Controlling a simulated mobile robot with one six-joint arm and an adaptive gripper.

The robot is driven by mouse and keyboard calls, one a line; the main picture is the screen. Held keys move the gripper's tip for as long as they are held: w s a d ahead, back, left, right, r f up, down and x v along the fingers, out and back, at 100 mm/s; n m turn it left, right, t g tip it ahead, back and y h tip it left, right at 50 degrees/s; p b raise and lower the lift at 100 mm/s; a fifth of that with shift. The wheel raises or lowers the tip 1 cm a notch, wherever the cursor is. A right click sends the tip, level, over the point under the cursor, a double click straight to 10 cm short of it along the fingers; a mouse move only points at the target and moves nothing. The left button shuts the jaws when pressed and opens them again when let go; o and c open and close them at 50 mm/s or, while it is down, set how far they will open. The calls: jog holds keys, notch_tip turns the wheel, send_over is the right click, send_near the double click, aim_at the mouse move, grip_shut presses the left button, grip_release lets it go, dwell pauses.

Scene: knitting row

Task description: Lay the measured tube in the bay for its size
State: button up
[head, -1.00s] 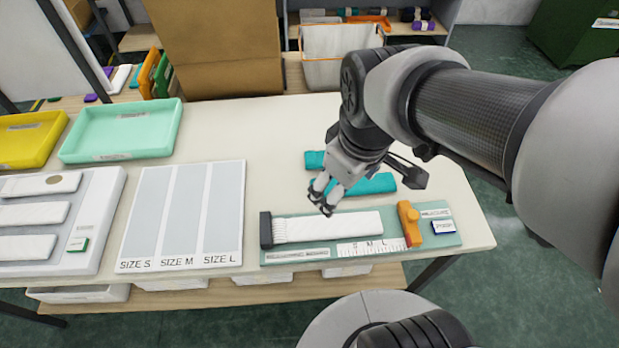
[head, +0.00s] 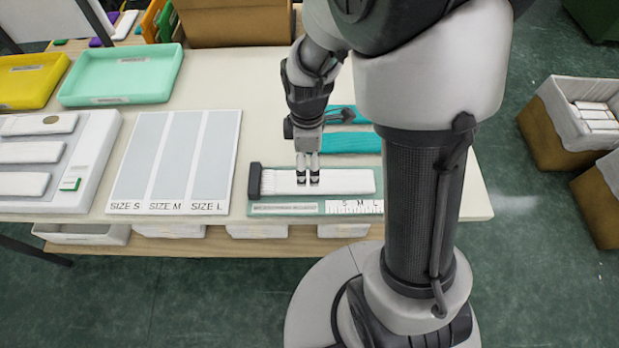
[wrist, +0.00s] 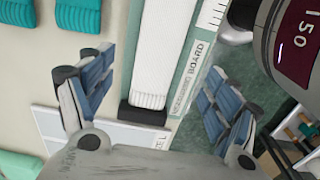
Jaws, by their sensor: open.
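A long white tube (head: 345,181) lies on the green measuring board (head: 263,210), its ribbed left end against a dark end block (head: 254,181). The scale on the board's front edge shows S, M and L; the board's right end is hidden by my arm. My gripper (head: 308,183) points down over the left part of the tube. In the wrist view my gripper (wrist: 160,68) is open, its fingers on either side of the tube (wrist: 162,45); I cannot tell whether they touch it. Left of the board is a tray with three grey bays: size S (head: 139,155), size M (head: 176,155), size L (head: 214,155).
Teal rolls (head: 350,142) lie behind the measuring board. A white holder (head: 90,165) with several white pieces stands at left. Mint (head: 125,78) and yellow (head: 28,85) trays sit behind. The table is bare between the bays and the mint tray.

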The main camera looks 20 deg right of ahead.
aim_at(308, 181)
notch_tip(308, 181, down, 4)
jog(key=shift+r+b, duration=0.1)
jog(key=shift+b, duration=0.4)
jog(key=f+b, duration=0.1)
jog(key=f, duration=0.2)
jog(key=f+b, duration=0.1)
jog(key=f, duration=0.1)
jog(key=shift+d+f+b, duration=0.15)
jog(key=shift+d+b, duration=0.15)
jog(key=shift+d, duration=0.1)
jog(key=shift+s, duration=0.1)
jog(key=c, duration=1)
